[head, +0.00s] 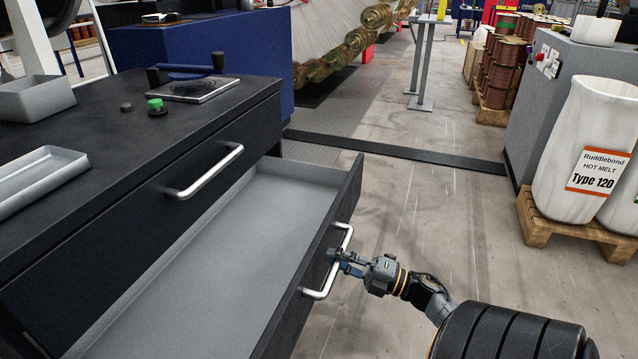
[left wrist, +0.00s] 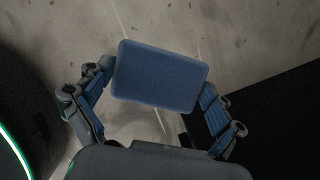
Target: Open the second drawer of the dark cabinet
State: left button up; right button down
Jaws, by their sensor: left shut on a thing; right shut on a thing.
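The dark cabinet (head: 150,165) fills the left of the head view. Its top drawer, with a silver handle (head: 205,172), is closed. The second drawer (head: 345,195) below it stands pulled far out, and its grey inside looks empty. My right gripper (head: 340,260) is shut on the silver handle (head: 322,293) of this second drawer, near the middle of the bar. My left gripper (left wrist: 155,85) shows only in the left wrist view. It is shut on a blue rounded block (left wrist: 158,76), with blue-padded fingers on either side and floor behind.
On the cabinet top are grey trays (head: 42,178), a green button (head: 155,104) and a metal plate with dark handles (head: 200,88). White sacks (head: 580,150) stand on a pallet (head: 560,232) at the right. The floor between is clear, with a dark strip (head: 400,152) across it.

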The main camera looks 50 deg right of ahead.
jog(key=shift+s+f, duration=0.15)
jog(key=shift+s, duration=0.15)
jog(key=c, duration=1.3)
grip_release()
jog(key=shift+d, duration=0.1)
jog(key=v, duration=1.2)
